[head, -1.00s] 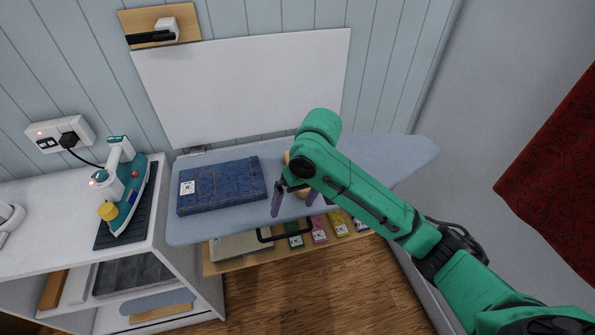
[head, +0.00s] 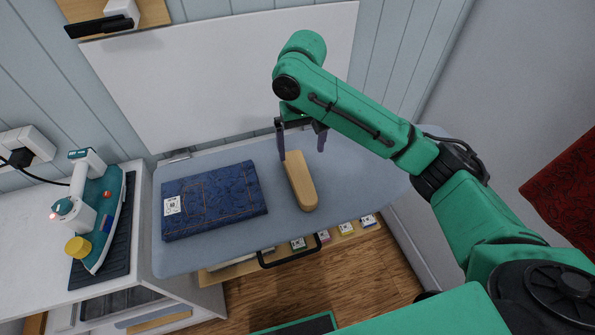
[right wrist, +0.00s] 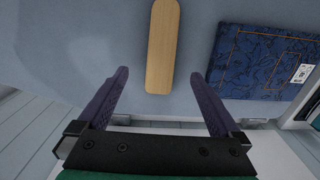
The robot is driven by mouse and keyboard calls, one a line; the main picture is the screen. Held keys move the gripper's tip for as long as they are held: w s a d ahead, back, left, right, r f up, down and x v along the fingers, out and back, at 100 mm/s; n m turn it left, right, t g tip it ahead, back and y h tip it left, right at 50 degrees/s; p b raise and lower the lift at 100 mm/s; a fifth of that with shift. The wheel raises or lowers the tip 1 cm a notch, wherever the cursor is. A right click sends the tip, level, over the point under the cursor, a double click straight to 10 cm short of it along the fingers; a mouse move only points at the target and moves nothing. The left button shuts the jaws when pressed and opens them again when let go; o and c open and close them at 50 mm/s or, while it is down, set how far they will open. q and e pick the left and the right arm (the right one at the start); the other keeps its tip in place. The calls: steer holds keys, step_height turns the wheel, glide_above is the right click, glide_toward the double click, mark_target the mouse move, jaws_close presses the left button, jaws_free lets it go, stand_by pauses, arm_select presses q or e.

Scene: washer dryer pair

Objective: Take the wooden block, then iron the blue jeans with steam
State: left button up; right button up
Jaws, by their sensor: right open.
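The wooden block (head: 301,181) lies on the ironing board (head: 215,254), to the right of the folded blue jeans (head: 214,199). The jeans carry a white label at the left. My right gripper (head: 302,146) is open and empty at the far end of the block. In the right wrist view the block (right wrist: 162,48) lies in line with the gap between the open fingers (right wrist: 158,88), just beyond them, and the jeans (right wrist: 262,62) are to the right. The teal and white steam iron (head: 96,215) stands on a dark mat on the white cabinet at the left. My left gripper is not in view.
A wall socket (head: 25,147) with a plug is behind the iron. A white panel (head: 215,75) is on the wall behind the board. A drawer with a dark handle (head: 294,250) and several small packets is below the board. The board's right side is clear.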

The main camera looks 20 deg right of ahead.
mark_target(300, 174)
steer(key=f, duration=0.2)
steer(key=s+f, duration=0.1)
steer(key=f, duration=0.1)
steer(key=shift+p, duration=0.4)
steer(key=f, duration=0.2)
steer(key=f+p, duration=0.1)
steer(key=f, duration=0.1)
steer(key=w+f, duration=0.1)
steer(key=f, duration=0.1)
steer(key=shift+w+a+f, duration=0.1)
steer(key=shift+f, duration=0.3)
steer(key=c, duration=0.3)
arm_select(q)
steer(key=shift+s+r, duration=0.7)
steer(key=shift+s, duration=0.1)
arm_select(e)
steer(key=c, duration=1.1)
